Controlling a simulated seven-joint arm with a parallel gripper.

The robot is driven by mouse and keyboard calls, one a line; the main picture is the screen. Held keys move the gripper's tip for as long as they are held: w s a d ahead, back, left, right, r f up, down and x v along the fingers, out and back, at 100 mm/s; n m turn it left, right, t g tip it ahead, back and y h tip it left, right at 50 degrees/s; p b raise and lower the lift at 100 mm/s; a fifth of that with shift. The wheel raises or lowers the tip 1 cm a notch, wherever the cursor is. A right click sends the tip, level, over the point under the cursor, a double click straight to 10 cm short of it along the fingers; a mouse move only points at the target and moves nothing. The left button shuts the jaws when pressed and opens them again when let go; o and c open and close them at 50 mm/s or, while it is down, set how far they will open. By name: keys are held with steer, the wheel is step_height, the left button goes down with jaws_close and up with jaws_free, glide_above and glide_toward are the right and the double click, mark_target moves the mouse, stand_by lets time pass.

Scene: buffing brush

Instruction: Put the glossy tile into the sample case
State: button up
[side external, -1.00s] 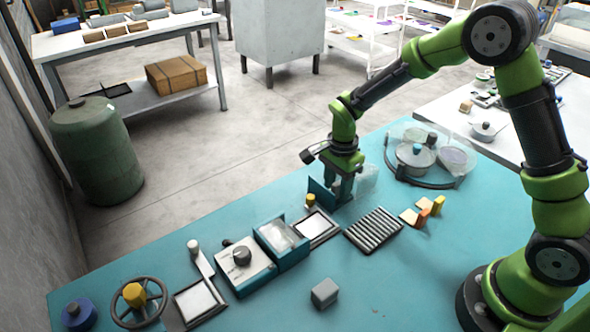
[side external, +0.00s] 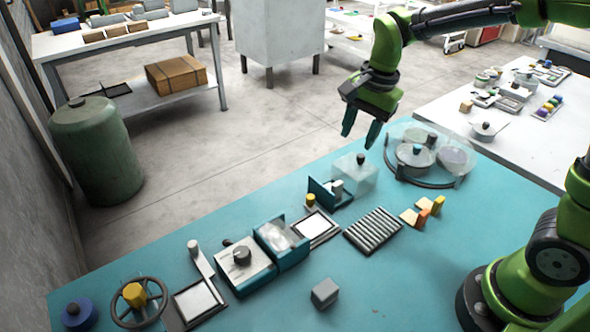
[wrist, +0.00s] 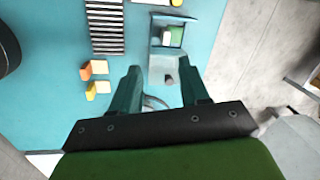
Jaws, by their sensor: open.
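My gripper (side external: 358,140) is open and empty, raised above the far edge of the teal table. Its two fingers also show apart in the wrist view (wrist: 160,67). In the wrist view, the holder (wrist: 160,45) has a pale, greenish piece (wrist: 174,37) inside. I cannot tell for sure whether that piece is the glossy tile. No finger touches any of these.
A ribbed rack (side external: 374,231), yellow and orange blocks (side external: 424,213) and a round clear-lidded carousel (side external: 415,160) stand nearby. A dark-framed pale pad (side external: 313,227), a knobbed machine (side external: 243,266) and a grey block (side external: 325,292) lie nearer.

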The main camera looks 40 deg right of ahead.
steer(key=s+r+n+t, duration=0.2)
steer(key=s+n, duration=0.3)
steer(key=s, duration=0.2)
steer(key=s+r+n+t+y, duration=0.1)
steer(key=s+r+n+t, duration=0.2)
steer(key=s+n, duration=0.2)
steer(key=shift+s+a+n, duration=0.15)
steer(key=shift+s+n, duration=0.15)
steer(key=shift+s, duration=0.85)
steer(key=shift+r, duration=0.1)
